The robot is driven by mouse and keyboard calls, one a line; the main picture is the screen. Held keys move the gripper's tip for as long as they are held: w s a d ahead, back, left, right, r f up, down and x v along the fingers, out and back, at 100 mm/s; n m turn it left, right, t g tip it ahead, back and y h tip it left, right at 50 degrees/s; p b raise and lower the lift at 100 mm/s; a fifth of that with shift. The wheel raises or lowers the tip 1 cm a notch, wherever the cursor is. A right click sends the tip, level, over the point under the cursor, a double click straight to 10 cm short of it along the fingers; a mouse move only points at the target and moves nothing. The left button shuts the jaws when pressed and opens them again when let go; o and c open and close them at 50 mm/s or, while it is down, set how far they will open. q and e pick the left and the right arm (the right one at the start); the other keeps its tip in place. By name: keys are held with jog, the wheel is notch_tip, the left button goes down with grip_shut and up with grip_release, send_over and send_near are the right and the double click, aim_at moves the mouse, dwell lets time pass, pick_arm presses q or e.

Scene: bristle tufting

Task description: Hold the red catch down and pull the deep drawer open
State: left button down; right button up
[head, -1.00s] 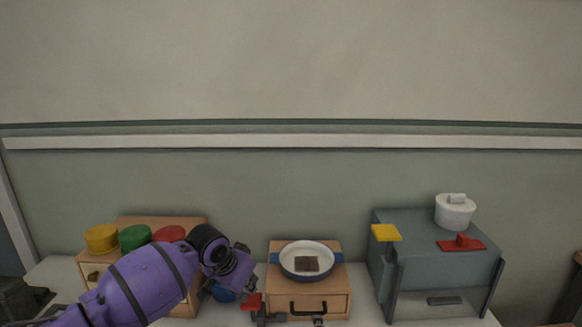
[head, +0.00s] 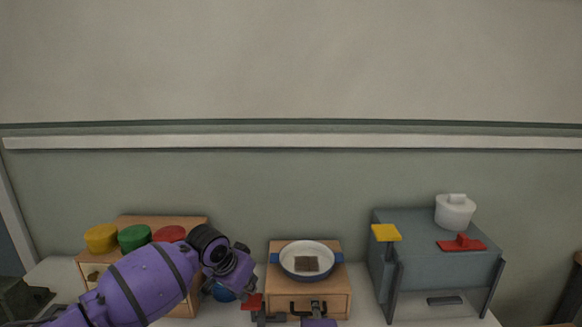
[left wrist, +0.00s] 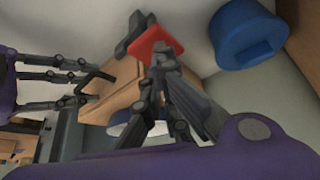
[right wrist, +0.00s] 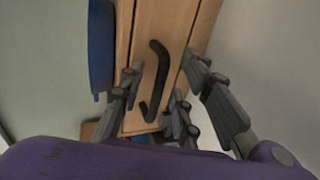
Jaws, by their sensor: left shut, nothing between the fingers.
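The wooden drawer box (head: 342,283) stands mid-table, with a black bar handle (head: 293,306) on its drawer front. The drawer looks shut. The red catch (head: 252,301) is a flat plate on a dark bracket (head: 268,318) at the box's left. My left gripper (left wrist: 162,62) is shut and empty, its tips at the catch plate in the left wrist view; I cannot tell how far the plate is pressed. My right gripper (right wrist: 165,78) is open, with fingers on both sides of the handle (right wrist: 155,80); it also shows in the left wrist view (left wrist: 85,80).
A blue-rimmed dish (head: 308,246) with a brown square block (head: 307,264) sits on the box. A blue round container (left wrist: 245,35) is close to the catch. A grey cabinet (head: 440,271) stands to the right, a wooden cabinet with coloured lids (head: 150,223) to the left.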

pick_arm(q)
jog(key=shift+f, duration=0.2)
jog(key=shift+f, duration=0.95)
pick_arm(e)
jog(key=shift+c, duration=0.3)
grip_shut()
jog(key=shift+s, duration=0.15)
